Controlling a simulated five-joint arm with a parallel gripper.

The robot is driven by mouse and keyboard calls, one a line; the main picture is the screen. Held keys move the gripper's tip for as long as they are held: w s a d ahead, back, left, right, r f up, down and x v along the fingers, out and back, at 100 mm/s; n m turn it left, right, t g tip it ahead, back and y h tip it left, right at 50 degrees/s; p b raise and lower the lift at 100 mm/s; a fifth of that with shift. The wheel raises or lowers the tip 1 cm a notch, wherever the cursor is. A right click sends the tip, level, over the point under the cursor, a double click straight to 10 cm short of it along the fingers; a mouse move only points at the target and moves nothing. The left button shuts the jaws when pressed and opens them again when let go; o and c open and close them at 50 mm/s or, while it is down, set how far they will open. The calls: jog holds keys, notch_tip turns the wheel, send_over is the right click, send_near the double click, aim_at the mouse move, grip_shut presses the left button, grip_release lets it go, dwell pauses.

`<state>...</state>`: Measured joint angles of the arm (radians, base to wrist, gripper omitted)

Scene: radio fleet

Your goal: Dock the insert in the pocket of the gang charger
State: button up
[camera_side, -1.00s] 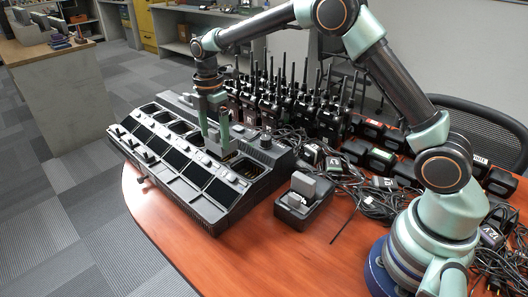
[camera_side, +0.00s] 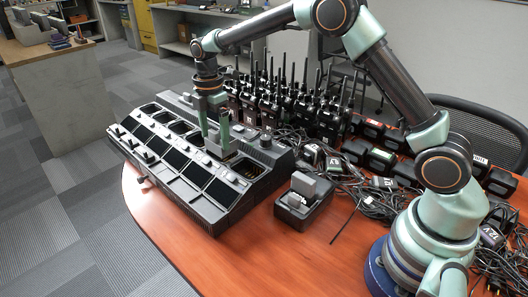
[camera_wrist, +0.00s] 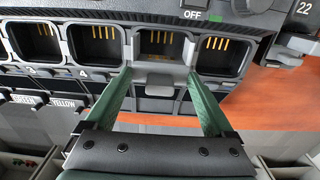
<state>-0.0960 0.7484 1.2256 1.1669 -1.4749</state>
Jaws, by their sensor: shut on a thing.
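The gang charger (camera_side: 195,160) is a long dark unit on the table with a row of open pockets. My gripper (camera_side: 215,145) is over its near right part, fingers pointing down. In the wrist view, my gripper's (camera_wrist: 161,78) green fingers are shut on the grey insert (camera_wrist: 160,80), one on each side. The insert also shows between the fingertips in the side view (camera_side: 214,151). Just beyond it in the wrist view is a pocket (camera_wrist: 160,44) with gold contacts. The insert's lower end is hidden, so I cannot tell whether any of it is inside the pocket.
Neighbouring pockets (camera_wrist: 97,45) look empty. A small charger (camera_side: 303,202) with a grey piece in it stands to the right. Several handheld radios (camera_side: 290,100) stand behind, with tangled cables (camera_side: 375,203) beside them. The front table surface (camera_side: 265,255) is clear.

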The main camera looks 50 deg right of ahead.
aim_at(216, 146)
jog(key=shift+f, duration=1.95)
jog(key=o, duration=1.1)
notch_tip(216, 146, up, 12)
jog(key=shift+f, duration=0.2)
jog(key=shift+r, duration=0.3)
